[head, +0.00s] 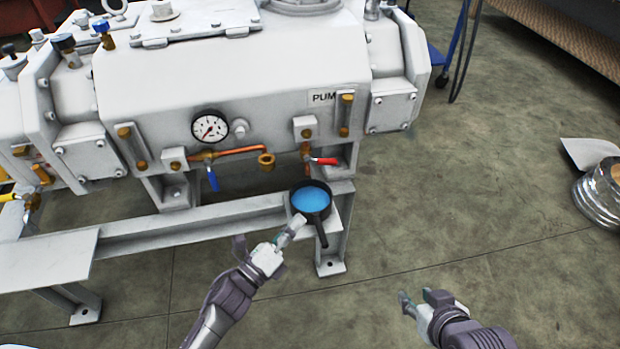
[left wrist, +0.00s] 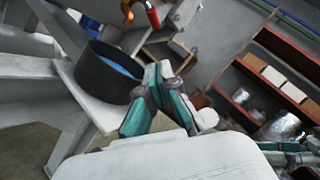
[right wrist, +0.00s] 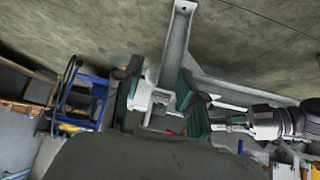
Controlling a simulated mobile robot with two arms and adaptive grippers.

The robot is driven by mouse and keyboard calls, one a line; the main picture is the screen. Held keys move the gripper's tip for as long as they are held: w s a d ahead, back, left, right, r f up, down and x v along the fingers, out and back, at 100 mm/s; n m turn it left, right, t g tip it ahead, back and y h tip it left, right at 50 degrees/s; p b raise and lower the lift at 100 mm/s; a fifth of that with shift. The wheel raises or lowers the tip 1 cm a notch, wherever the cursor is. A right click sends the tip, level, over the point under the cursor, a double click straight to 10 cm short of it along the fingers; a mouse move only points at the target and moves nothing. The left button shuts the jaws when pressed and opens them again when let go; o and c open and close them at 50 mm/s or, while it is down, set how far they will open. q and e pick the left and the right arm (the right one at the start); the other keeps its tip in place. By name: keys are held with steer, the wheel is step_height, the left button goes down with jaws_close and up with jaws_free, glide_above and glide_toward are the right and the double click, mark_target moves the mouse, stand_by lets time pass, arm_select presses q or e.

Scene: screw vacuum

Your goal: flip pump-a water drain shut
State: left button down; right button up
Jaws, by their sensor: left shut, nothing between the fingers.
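The pump (head: 290,60), marked "PUM" before the text is hidden, carries a copper drain valve with a red handle (head: 324,161) that points sideways to the right. A black pan (head: 311,200) with blue water stands on the frame's ledge below this valve. Another valve has a blue handle (head: 212,180) hanging down. My left gripper (head: 298,225) is shut and empty, close by the pan and below the red handle. In the left wrist view the pan (left wrist: 100,85) is beside the fingertips (left wrist: 160,72) and the red handle (left wrist: 152,14) is above. My right gripper (right wrist: 155,90) is open and empty over the floor.
The frame's white leg (head: 332,245) stands under the ledge. A metal spool (head: 598,188) lies at the far right. The floor between is clear.

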mark_target(322, 161)
arm_select(q)
steer(key=b+x, duration=0.1)
steer(key=x, duration=0.8)
steer(key=shift+w+d, duration=0.15)
steer(key=shift+w+r, duration=0.55)
steer(key=shift+w, duration=0.35)
steer(key=shift+w+r, duration=0.55)
steer(key=shift+w, duration=0.35)
arm_select(e)
steer(key=w+a+r+t+y, duration=0.1)
steer(key=w+r+t, duration=0.2)
steer(key=w+r, duration=0.1)
steer(key=shift+w+a+t, duration=0.3)
steer(key=shift+w+a, duration=0.05)
steer(key=shift+a, duration=0.05)
